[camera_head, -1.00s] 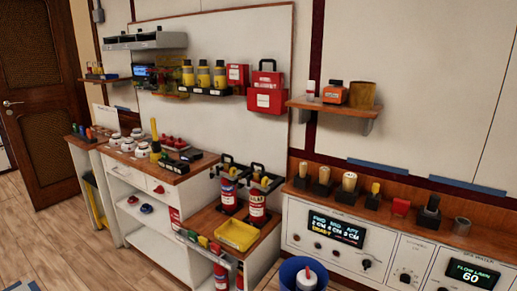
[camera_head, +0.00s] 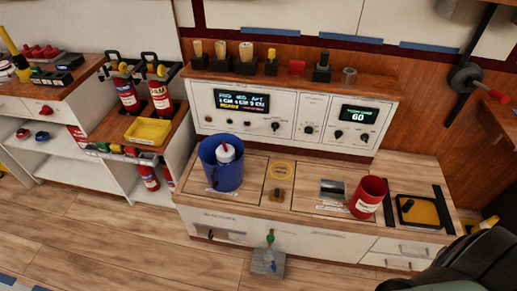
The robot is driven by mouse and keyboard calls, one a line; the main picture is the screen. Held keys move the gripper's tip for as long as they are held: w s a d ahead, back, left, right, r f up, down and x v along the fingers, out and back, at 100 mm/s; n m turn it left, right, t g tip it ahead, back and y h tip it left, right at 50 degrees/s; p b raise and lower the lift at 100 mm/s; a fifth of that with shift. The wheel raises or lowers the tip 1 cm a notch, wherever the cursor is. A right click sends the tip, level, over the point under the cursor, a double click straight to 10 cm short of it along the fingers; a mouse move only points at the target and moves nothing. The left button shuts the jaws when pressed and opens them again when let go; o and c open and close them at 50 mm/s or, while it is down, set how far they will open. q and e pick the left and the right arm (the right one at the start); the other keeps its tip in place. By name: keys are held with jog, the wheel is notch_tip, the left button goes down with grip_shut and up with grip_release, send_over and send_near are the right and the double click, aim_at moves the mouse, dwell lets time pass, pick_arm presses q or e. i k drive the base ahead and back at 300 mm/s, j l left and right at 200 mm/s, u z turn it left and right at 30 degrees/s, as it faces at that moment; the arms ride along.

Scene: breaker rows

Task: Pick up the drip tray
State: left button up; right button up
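A shallow yellow tray (camera_head: 148,131) lies flat on the wooden top of the low cabinet (camera_head: 121,120) at the left, in front of two red fire extinguishers. It looks empty, and nothing is touching it from above. A second yellow item, a flat panel with a black handle or knob (camera_head: 418,211), is set in the counter at the right. No label tells me which is the drip tray.
Two extinguishers (camera_head: 160,97) stand in black holders behind the tray. A blue bucket with a white bottle (camera_head: 222,170) and a red cup (camera_head: 368,197) stand on the long counter. A dark rounded shape (camera_head: 470,265) blocks the bottom right. Floor is clear at bottom left.

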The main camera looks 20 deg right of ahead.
aim_at(413, 211)
jog(key=z, duration=2.35)
jog(key=l, duration=0.5)
jog(key=i+u, duration=0.05)
